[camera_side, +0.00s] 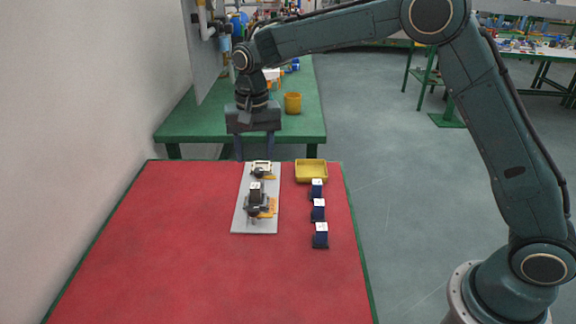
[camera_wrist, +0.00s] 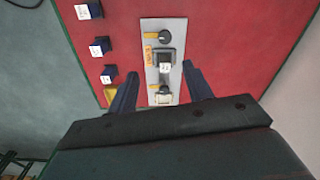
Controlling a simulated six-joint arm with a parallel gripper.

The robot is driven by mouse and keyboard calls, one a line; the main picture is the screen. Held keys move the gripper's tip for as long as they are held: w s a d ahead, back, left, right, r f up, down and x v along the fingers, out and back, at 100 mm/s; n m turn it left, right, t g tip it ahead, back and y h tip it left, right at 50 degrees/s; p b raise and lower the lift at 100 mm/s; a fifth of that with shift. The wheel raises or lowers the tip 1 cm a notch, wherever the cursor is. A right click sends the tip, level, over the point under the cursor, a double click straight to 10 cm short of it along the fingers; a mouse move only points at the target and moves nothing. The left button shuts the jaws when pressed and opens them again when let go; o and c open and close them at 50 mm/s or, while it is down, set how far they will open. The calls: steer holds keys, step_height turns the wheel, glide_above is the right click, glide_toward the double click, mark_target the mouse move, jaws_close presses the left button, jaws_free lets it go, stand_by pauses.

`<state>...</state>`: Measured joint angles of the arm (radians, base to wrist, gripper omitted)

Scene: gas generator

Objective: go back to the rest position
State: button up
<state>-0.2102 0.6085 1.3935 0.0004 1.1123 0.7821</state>
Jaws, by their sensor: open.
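My gripper (camera_side: 254,147) is open and empty, with its fingers pointing down above the far edge of the red table. In the wrist view its two fingers (camera_wrist: 163,88) stand apart on either side of the grey panel. The grey panel (camera_side: 241,215) lies flat on the red table below and carries a dark block with a white top (camera_side: 256,192), a dark knob with an orange label and a lighter fitting at the far end. The same panel shows in the wrist view (camera_wrist: 151,28). My gripper appears clear of all of it.
Dark blue blocks with white tops (camera_side: 320,238) stand in a row right of the panel. A yellow tray (camera_side: 311,179) sits at the table's far right. The red table (camera_side: 160,250) is bare on the left. A green table (camera_side: 190,125) with an orange cup (camera_side: 293,103) stands behind.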

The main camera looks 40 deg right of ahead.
steer(key=s+d+r+n+t, duration=0.1)
steer(key=s+d+r+n, duration=0.1)
steer(key=s+d+r, duration=0.35)
steer(key=s+d+r+n+t, duration=0.1)
steer(key=s+d+r, duration=0.1)
steer(key=s+r, duration=0.65)
steer(key=s+d+f+n+t, duration=0.1)
steer(key=s+d, duration=0.1)
steer(key=s, duration=0.8)
steer(key=s+d+f+n+t, duration=0.1)
steer(key=s+f+n+t, duration=0.1)
steer(key=s, duration=0.8)
steer(key=shift+s+d+f+n, duration=0.25)
steer(key=shift+d+n, duration=0.05)
steer(key=shift+d, duration=0.05)
